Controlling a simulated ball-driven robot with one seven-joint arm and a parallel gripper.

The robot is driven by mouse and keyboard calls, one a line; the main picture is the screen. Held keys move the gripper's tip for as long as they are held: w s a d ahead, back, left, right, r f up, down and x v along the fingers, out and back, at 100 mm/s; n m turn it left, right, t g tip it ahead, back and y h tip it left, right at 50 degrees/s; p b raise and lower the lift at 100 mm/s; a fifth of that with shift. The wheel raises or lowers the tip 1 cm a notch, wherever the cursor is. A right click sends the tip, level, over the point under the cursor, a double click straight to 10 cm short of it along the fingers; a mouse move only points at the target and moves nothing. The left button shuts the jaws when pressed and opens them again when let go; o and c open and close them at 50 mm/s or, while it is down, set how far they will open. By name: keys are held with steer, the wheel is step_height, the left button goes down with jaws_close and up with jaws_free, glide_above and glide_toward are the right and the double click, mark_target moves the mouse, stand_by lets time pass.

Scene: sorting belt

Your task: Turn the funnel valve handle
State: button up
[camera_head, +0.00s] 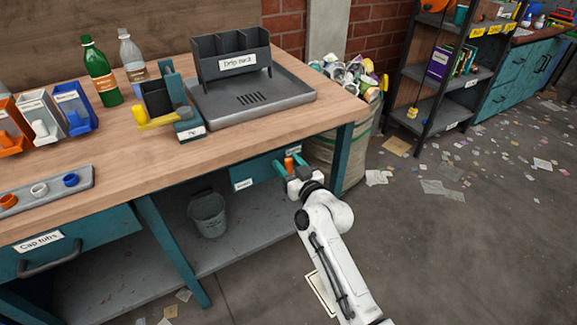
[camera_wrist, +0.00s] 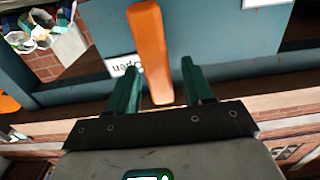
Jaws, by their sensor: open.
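An orange lever-like handle (camera_head: 288,163) shows under the bench's front right edge. In the wrist view the orange handle (camera_wrist: 150,50) hangs against a blue-grey panel, by a white label that seems to read "open" upside down. My gripper (camera_head: 292,172) is at the handle, its green fingers apart. In the wrist view my gripper (camera_wrist: 160,72) has one finger on each side of the handle's near end, with visible gaps. I cannot make out a funnel attached to the handle.
The wooden bench (camera_head: 240,150) stands above my gripper, with a teal leg (camera_head: 342,160) just right of it. A grey bucket (camera_head: 208,213) stands on the lower shelf. A sack of litter (camera_head: 335,140) is behind the leg. Floor to the right has scattered paper.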

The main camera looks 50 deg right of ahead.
steer(key=shift+c, duration=0.2)
jaws_close()
stand_by(0.4)
